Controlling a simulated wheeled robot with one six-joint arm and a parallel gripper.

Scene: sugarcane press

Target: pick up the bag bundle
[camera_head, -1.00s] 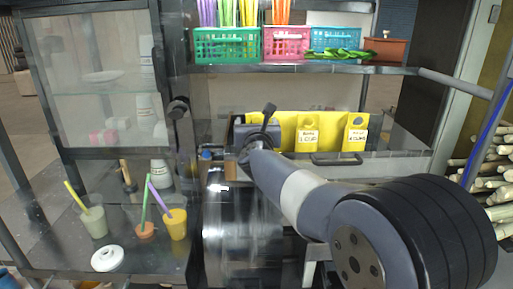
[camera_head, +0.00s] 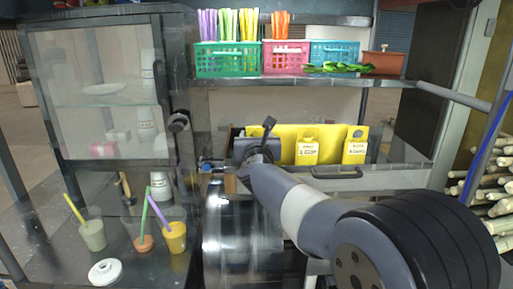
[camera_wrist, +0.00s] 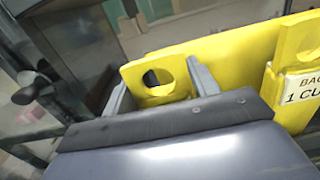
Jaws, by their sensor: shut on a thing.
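My gripper (camera_wrist: 160,78) is shut on a yellow bag bundle (camera_wrist: 150,69) with a round hole in its top. One finger is on each side of it. The lower part of this bundle is hidden behind my gripper body. In the head view my gripper (camera_head: 262,146) is at the left end of the drawer, and the held bundle is hidden there. A labelled yellow bundle (camera_head: 307,151) and another (camera_head: 355,149) stand upright to the right, in front of a yellow panel (camera_head: 332,134). The wrist view also shows a labelled bundle (camera_wrist: 297,85) at the right.
Above is a shelf (camera_head: 300,80) with green, pink and blue baskets. A shiny metal drum (camera_head: 232,235) is below my arm. Cups with straws (camera_head: 174,238) and a glass cabinet (camera_head: 95,95) are at left. Sugarcane (camera_head: 490,190) lies at right.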

